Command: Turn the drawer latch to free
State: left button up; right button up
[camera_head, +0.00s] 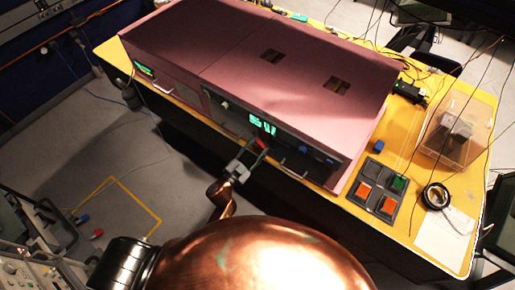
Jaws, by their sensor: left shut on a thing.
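The pink foam enclosure (270,60) stands on a yellow table, its dark front panel facing me. My left gripper (256,149) is at the middle of that front, just below a green lit display (262,124). It is shut on a small red part, the drawer latch (262,143), most of which the fingers hide. I cannot tell the latch's angle. A drawer handle (291,172) shows just right of the gripper. My right gripper is not in view.
A dark tray with orange and green blocks (362,207), a black ring (436,196) and a clear box (456,127) are on the yellow table (412,232) at right. Another handle (163,89) and green display (145,70) are at the enclosure's left front. Cables hang at upper right.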

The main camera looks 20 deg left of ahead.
pick_arm(q)
jog(key=m+b, duration=0.1)
jog(key=m, duration=0.2)
jog(key=m+b, duration=0.2)
jog(key=m, duration=0.1)
jog(key=m+b, duration=0.1)
jog(key=m, duration=0.3)
jog(key=shift+s+d+f, duration=0.1)
jog(key=shift+d+f, duration=0.1)
jog(key=shift+f, duration=0.15)
jog(key=shift+m+b, duration=0.8)
jog(key=shift+m, duration=0.6)
jog(key=o, duration=1.2)
jog(key=shift+c, duration=0.2)
jog(key=shift+r, duration=0.1)
